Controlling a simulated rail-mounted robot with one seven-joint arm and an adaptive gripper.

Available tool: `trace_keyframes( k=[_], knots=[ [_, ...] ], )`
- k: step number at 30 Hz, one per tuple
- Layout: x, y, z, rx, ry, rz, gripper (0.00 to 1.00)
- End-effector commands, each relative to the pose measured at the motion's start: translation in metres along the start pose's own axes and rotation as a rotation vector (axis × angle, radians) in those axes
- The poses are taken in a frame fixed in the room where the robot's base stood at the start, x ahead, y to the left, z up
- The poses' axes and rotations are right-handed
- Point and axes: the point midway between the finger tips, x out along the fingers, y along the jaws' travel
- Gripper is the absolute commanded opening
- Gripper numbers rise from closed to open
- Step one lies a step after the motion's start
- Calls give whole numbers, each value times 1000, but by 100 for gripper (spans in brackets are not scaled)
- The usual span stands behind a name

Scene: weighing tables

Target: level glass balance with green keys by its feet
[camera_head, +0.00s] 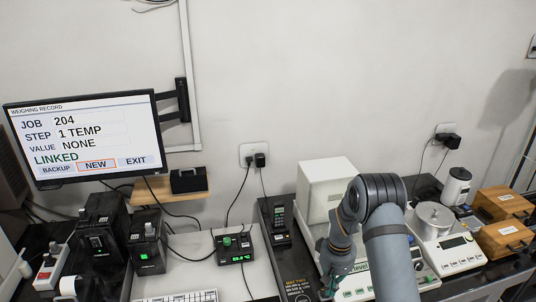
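A balance with a tall white housing (318,177) stands right of centre. Its front base carries green keys and lettering that reads partly "level" (359,266). My arm crosses in front of it and hides much of its middle and right side, and I cannot make out its feet or a level bubble. My gripper (329,286) points down at the front left of this balance, close to its base. The fingers are small and dark, so I cannot tell whether they touch it or are open.
A second balance (455,243) with a round metal pan stands to the right, near wooden boxes (503,203) and a white bottle (456,186). A black handset (279,222) stands left of the housing.

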Motion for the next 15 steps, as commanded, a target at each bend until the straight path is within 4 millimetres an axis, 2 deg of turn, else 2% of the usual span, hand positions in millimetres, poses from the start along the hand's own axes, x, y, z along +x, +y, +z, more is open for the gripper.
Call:
trace_keyframes(
  k=[2,6,15],
  knots=[
    [18,-1,0,-2,0,0,0],
    [32,0,0,-1,1,0,0],
    [36,0,2,0,-5,-1,0]
  ],
)
